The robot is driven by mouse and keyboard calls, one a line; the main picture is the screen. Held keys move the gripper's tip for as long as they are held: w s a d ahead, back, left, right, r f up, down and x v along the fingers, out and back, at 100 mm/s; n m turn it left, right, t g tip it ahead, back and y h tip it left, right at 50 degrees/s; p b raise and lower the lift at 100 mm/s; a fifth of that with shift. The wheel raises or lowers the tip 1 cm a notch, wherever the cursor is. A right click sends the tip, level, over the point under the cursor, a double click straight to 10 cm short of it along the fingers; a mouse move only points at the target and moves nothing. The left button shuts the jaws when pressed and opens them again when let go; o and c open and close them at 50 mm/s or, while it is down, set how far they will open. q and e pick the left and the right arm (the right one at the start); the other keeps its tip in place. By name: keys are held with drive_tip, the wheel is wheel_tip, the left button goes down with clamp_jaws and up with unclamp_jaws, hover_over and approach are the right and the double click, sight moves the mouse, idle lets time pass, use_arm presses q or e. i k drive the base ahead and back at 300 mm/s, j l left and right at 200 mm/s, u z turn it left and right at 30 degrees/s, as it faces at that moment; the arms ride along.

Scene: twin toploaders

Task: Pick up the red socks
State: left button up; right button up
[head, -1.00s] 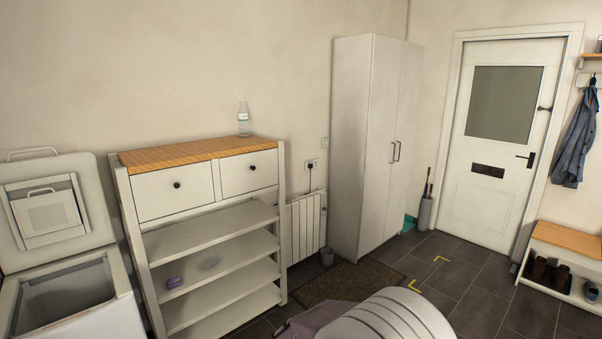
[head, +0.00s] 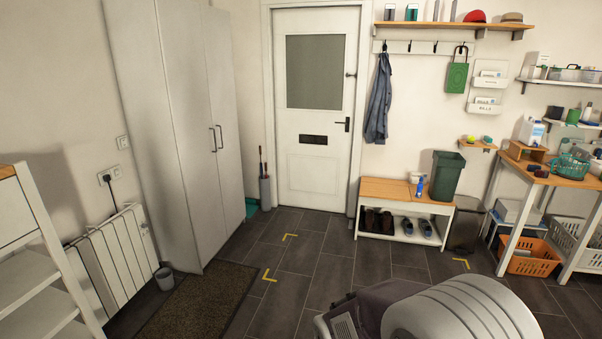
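I see no red socks in the head view. Neither of my grippers is in view. A red cap (head: 475,16) lies on the high wall shelf, but it is not socks. The insides of the orange basket (head: 530,262) and the white basket (head: 567,236) at the right are too small and partly hidden to tell what they hold.
A white cupboard (head: 180,130) stands left of the closed door (head: 312,170). A shoe bench (head: 385,192) carries a green bin (head: 446,176). A wooden worktable (head: 548,178) is at the right. The dark tiled floor (head: 310,262) is open in the middle; a mat (head: 195,305) lies left.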

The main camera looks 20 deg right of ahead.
sight(539, 173)
drive_tip(key=i+l+z, duration=0.45)
drive_tip(key=i+z, duration=0.95)
drive_tip(key=i, duration=0.25)
drive_tip(key=i+l+z, duration=0.25)
drive_tip(key=i+z, duration=0.15)
drive_tip(key=i, duration=0.25)
drive_tip(key=i+l+z, duration=0.1)
drive_tip(key=i+z, duration=0.35)
drive_tip(key=i, duration=0.2)
drive_tip(key=i+j+z, duration=0.2)
drive_tip(key=i+z, duration=0.2)
drive_tip(key=i, duration=0.25)
drive_tip(key=i+j, duration=0.2)
drive_tip(key=i+j+u, duration=0.25)
drive_tip(key=i+j, duration=0.15)
drive_tip(key=i, duration=0.35)
drive_tip(key=i+j+u, duration=0.15)
drive_tip(key=i, duration=0.25)
